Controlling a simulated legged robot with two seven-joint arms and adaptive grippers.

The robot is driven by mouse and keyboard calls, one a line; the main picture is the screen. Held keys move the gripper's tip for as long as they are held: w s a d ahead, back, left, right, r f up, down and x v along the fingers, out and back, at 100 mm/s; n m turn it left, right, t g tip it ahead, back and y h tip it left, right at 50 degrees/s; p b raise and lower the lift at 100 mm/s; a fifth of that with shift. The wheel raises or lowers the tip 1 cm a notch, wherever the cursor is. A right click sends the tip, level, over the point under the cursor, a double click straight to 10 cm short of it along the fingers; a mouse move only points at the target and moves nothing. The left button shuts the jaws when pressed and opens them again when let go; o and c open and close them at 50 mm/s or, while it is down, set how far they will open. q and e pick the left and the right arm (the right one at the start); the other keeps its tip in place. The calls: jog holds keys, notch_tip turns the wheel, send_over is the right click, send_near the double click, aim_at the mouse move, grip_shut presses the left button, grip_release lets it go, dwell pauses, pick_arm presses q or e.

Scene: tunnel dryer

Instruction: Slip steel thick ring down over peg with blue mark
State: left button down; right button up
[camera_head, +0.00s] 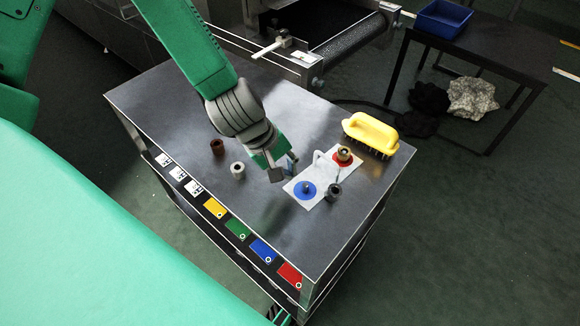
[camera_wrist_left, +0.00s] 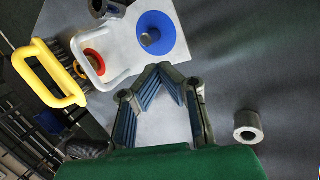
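A thick-walled steel ring (camera_head: 237,170) stands on the table left of my left gripper; it is at the right in the wrist view (camera_wrist_left: 247,127). A white board (camera_head: 299,183) carries a short grey peg (camera_head: 306,188) on a blue disc (camera_head: 304,196); the disc is at the top of the wrist view (camera_wrist_left: 169,42), and no ring shows on that peg. A darker steel ring (camera_head: 333,192) sits at the board's near edge. My left gripper (camera_head: 283,168) hangs beside the board, fingers apart with nothing between them. My right gripper is not seen.
A brass-coloured piece (camera_head: 344,154) sits on the red disc behind a white handle (camera_head: 322,166). A yellow-handled brush (camera_head: 370,132) lies to the right. A brown ring (camera_head: 217,147) stands at the left.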

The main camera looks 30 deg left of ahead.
pick_arm(q)
jog(key=shift+s+a+m+g+h+p, duration=0.3)
jog(key=shift+a+m+g+h+p, duration=0.5)
jog(key=shift+m+p, duration=0.45)
jog(key=shift+s+a+m+g+p, duration=0.3)
jog(key=shift+a+m+g+p, duration=0.3)
jog(key=shift+a+m, duration=0.25)
jog(key=shift+s+a+m+g+h+p, duration=0.3)
jog(key=shift+a+m+g+h, duration=0.4)
jog(key=shift+m, duration=0.4)
jog(key=shift+s+a+m+g, duration=0.15)
jog(key=shift+a+m+g, duration=0.35)
jog(key=shift+m, duration=0.1)
jog(key=c, duration=1.8)
grip_release()
